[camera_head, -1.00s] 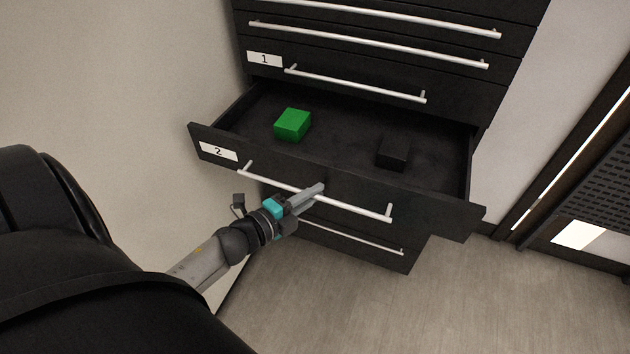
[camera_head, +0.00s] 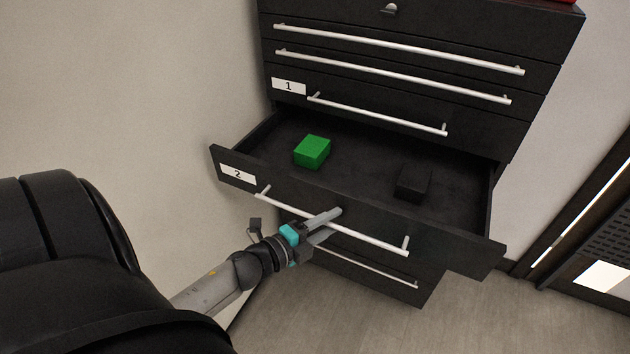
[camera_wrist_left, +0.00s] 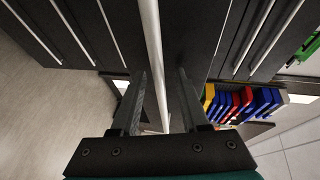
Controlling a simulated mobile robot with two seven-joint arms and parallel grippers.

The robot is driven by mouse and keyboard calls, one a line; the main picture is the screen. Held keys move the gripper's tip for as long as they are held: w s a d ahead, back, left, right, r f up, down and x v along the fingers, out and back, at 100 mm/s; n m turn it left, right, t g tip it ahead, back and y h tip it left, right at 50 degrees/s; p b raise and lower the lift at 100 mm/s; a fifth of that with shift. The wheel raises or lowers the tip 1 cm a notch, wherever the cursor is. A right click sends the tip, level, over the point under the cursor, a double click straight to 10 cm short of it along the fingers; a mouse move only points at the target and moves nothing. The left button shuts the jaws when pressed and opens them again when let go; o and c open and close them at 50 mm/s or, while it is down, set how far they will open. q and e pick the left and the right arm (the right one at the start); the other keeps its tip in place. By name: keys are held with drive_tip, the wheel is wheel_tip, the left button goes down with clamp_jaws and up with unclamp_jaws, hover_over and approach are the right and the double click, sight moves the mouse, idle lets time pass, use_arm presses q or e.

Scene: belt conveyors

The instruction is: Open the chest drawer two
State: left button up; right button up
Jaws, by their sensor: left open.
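The black chest has drawer two (camera_head: 455,247) pulled well out, with a white label "2" (camera_head: 238,174) on its front. A green block (camera_head: 312,152) and a black block (camera_head: 413,183) lie inside it. My left gripper (camera_head: 331,224) is at the middle of this drawer's silver bar handle (camera_head: 378,242). In the left wrist view the open fingers (camera_wrist_left: 160,98) stand on either side of the handle bar (camera_wrist_left: 155,50), apart from each other. My right gripper is not in view.
Drawer one (camera_head: 385,105) and the drawers above it are shut. A lower drawer handle (camera_head: 365,268) shows under drawer two. A pale wall (camera_head: 130,80) is close on the left. Clear floor (camera_head: 480,310) lies to the right. The left wrist view shows several coloured bins (camera_wrist_left: 240,100).

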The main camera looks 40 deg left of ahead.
use_arm(q)
drive_tip(key=v, duration=1.5)
drive_tip(key=shift+s, duration=0.15)
drive_tip(key=s+d+f+n+g+y+b, duration=0.15)
drive_tip(key=f+n, duration=0.25)
drive_tip(key=f, duration=0.5)
drive_tip(key=s+f+n+g+y, duration=0.1)
drive_tip(key=s+f+n+g, duration=0.25)
drive_tip(key=f, duration=0.65)
drive_tip(key=s+d+f+n+g+y+b, duration=0.15)
drive_tip(key=f+n, duration=0.25)
drive_tip(key=f, duration=0.5)
drive_tip(key=s+d+f+n+g+h+b, duration=0.1)
drive_tip(key=s+d+f+n+g, duration=0.4)
drive_tip(key=s+f, duration=0.9)
drive_tip(key=d+g, duration=0.3)
drive_tip(key=d, duration=0.1)
drive_tip(key=shift+s+f, duration=0.35)
drive_tip(key=shift+f, duration=0.05)
